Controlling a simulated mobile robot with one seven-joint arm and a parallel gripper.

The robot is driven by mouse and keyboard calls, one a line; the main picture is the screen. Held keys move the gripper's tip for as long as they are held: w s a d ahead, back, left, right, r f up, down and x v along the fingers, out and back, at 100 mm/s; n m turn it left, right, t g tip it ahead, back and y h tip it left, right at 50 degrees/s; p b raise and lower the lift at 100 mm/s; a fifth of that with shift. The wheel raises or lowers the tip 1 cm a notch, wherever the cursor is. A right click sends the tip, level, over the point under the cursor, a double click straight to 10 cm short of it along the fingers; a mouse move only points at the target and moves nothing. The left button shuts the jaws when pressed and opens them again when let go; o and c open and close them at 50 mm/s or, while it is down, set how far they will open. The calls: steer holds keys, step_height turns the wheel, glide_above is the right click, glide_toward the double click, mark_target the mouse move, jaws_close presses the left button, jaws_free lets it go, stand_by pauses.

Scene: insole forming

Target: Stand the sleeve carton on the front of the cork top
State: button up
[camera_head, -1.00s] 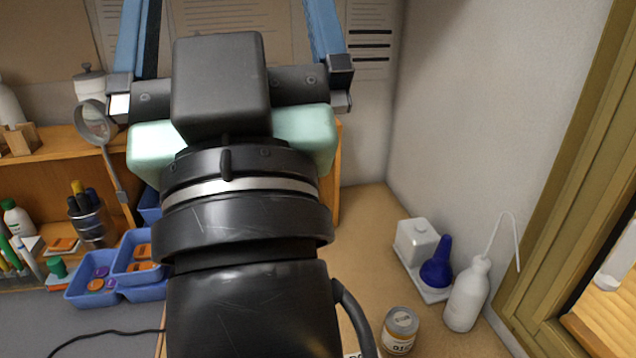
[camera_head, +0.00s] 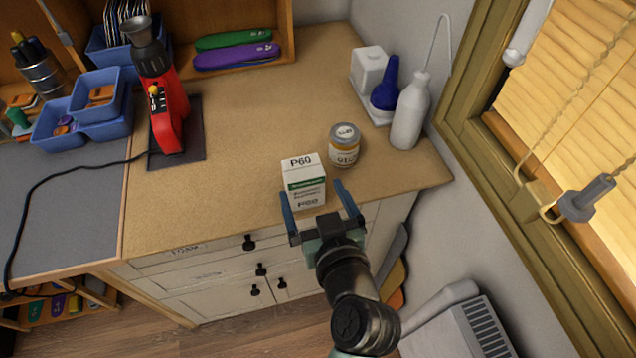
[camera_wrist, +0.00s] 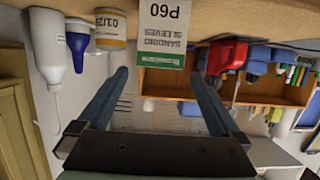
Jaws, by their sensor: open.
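The sleeve carton (camera_head: 305,188) is a white box with a green band and "P60" lettering. It stands upright at the front of the cork top (camera_head: 235,185), near its front edge. In the wrist view the carton (camera_wrist: 165,35) appears upside down, centred between the fingers and mostly beyond their tips. My gripper (camera_head: 313,192) is open, its two blue fingers spread at the near side of the carton. The gripper also shows in the wrist view (camera_wrist: 159,75), with empty space between the fingers. I cannot tell whether either finger touches the carton.
A labelled jar (camera_head: 344,148) stands close behind the carton to the right. A white wash bottle (camera_head: 409,112) and blue bulb (camera_head: 385,88) stand further right. A red machine (camera_head: 168,105) stands left. The middle cork is clear. A window (camera_head: 570,90) is at right.

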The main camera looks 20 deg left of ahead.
mark_target(299, 162)
steer(key=p+x, duration=0.2)
steer(key=x, duration=0.9)
steer(key=shift+f, duration=0.2)
